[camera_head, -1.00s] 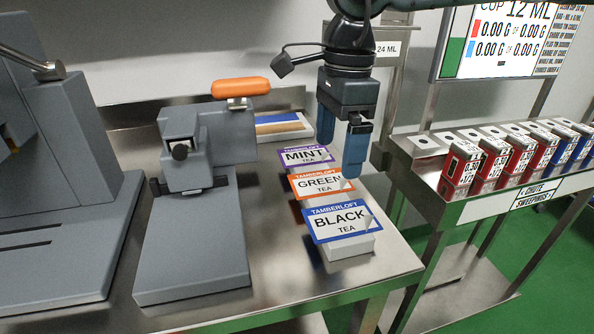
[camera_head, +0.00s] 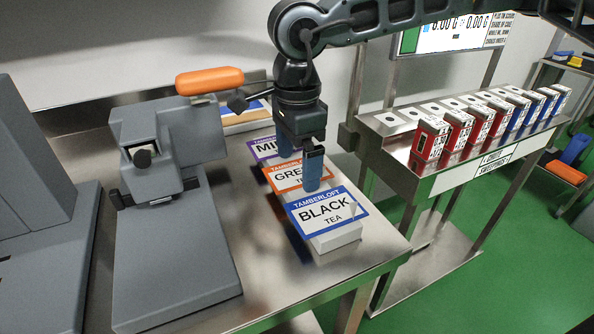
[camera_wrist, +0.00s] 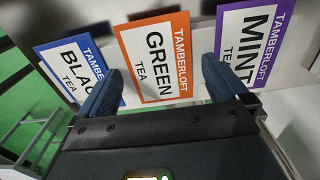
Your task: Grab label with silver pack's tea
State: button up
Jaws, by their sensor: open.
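Three tea labels lie in a row on the steel table: the blue-edged BLACK label (camera_head: 327,211) in front, the orange-edged GREEN label (camera_head: 283,180) in the middle, and the purple-edged MINT label (camera_head: 262,148) behind. My gripper (camera_head: 299,168) is open and empty, above the GREEN label and hiding part of it and of MINT. In the wrist view, my gripper's fingers (camera_wrist: 163,67) are on either side of the GREEN label (camera_wrist: 156,60). The BLACK label (camera_wrist: 80,75) is left and the MINT label (camera_wrist: 248,45) right. Contact with GREEN cannot be told. No label marked silver shows.
A grey machine with an orange handle (camera_head: 209,81) stands left of the labels. To the right, a steel rack (camera_head: 397,151) holds several red and blue packs with silvery tops. A screen (camera_head: 455,32) stands behind it, partly cut off.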

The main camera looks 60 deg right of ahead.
jog(key=shift+f, duration=0.1)
jog(key=c, duration=0.9)
jog(key=shift+c, duration=0.2)
